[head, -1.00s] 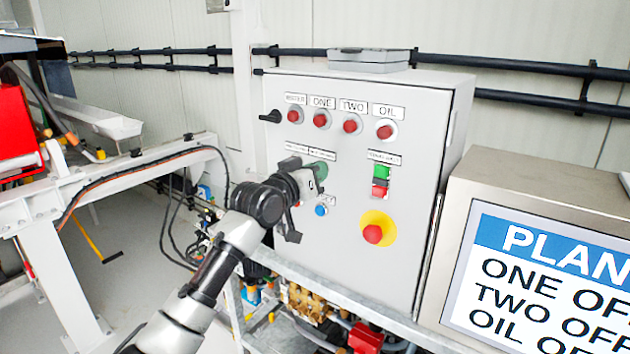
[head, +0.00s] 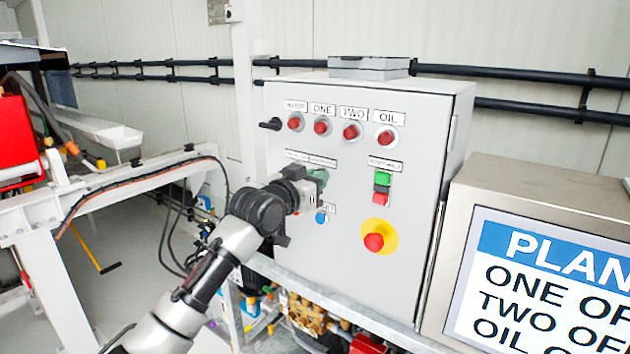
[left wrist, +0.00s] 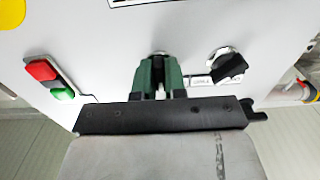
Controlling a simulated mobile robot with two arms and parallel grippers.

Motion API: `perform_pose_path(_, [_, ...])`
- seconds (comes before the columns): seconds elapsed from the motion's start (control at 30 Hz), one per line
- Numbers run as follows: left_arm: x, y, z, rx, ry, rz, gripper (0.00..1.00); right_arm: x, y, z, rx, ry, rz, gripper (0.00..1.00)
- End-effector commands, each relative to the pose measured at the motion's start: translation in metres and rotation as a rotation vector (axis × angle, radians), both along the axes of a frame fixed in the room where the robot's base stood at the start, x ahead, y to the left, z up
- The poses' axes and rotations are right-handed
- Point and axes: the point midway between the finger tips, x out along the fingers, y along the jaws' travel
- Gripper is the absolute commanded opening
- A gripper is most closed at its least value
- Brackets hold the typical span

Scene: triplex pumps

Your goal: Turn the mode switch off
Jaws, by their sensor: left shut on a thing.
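The grey control panel (head: 345,250) faces me. My left gripper (head: 318,177) reaches its face from the left, below the row of red buttons. In the left wrist view the green fingers of my left gripper (left wrist: 159,75) are shut on a switch knob, which I take as the mode switch; the fingers hide most of it. Only its metal ring (left wrist: 160,53) shows at the fingertips. A second black rotary switch (left wrist: 228,66) is beside them and apart from them. The switch labels are too small to read. My right gripper is not in view.
A blue button (head: 321,217) is just below the gripper. Green and red buttons (head: 382,188) and a red emergency stop (head: 373,241) are to the right. A sign (head: 555,285) stands at the lower right. A white frame (head: 105,195) is at the left.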

Motion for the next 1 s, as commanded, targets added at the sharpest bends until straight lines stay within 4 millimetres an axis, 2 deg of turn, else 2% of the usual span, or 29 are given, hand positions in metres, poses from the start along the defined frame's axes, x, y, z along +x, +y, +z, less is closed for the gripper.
perform_pose_path(0.03, [0.000, 0.000, 0.000, -0.001, 0.001, 0.000, 0.00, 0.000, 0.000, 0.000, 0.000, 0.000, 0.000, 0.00])
perform_pose_path(0.07, [0.000, 0.000, 0.000, -0.001, 0.001, 0.000, 0.13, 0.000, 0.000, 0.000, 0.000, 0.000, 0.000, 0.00])
perform_pose_path(0.2, [0.000, 0.000, 0.000, -0.001, 0.001, 0.000, 0.35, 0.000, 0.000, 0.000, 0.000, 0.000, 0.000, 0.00])
perform_pose_path(0.23, [0.000, 0.000, 0.000, -0.001, 0.001, 0.000, 0.37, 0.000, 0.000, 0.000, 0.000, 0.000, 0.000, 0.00])
perform_pose_path(0.63, [-0.007, 0.005, -0.002, -0.002, 0.002, -0.001, 0.37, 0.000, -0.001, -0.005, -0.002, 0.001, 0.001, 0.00])
perform_pose_path(1.0, [-0.059, 0.044, -0.004, -0.002, -0.002, 0.001, 0.37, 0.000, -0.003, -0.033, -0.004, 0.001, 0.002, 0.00])
